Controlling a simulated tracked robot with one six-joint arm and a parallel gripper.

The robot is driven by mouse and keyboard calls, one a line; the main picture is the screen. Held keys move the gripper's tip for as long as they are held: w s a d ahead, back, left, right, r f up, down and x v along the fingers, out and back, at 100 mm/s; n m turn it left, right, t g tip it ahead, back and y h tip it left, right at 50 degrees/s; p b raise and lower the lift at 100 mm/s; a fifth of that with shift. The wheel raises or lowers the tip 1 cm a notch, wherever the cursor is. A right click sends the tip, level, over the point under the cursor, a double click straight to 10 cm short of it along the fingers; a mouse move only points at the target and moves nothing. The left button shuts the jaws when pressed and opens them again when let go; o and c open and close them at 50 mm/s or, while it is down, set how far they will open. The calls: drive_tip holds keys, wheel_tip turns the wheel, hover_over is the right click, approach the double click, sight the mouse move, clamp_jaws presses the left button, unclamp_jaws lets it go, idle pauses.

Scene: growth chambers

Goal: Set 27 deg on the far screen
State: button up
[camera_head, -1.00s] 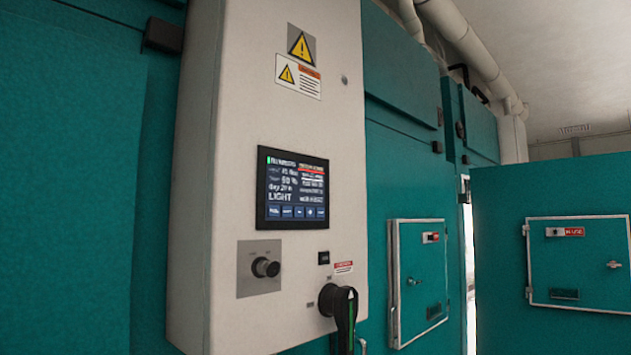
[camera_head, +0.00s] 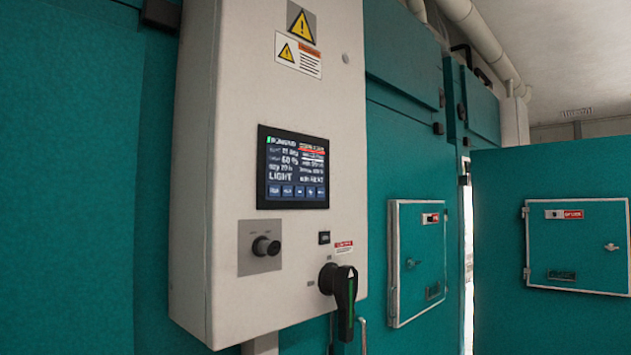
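A dark touch screen (camera_head: 293,168) is set in a white control cabinet (camera_head: 270,110) on the teal chamber wall. It shows lines of white text, one red line, the word LIGHT, and a row of blue buttons (camera_head: 296,191) along its bottom. The text is blurred; I cannot surely read a temperature value. It is the only screen in view, so I cannot tell from this frame whether it is the far one. My gripper is not in view.
Below the screen are a black knob (camera_head: 266,247) and a protruding black and green rotary handle (camera_head: 341,286). To the right are a small wall hatch (camera_head: 417,262) and a teal door panel (camera_head: 545,180) with another hatch (camera_head: 577,245). A narrow bright gap lies between them.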

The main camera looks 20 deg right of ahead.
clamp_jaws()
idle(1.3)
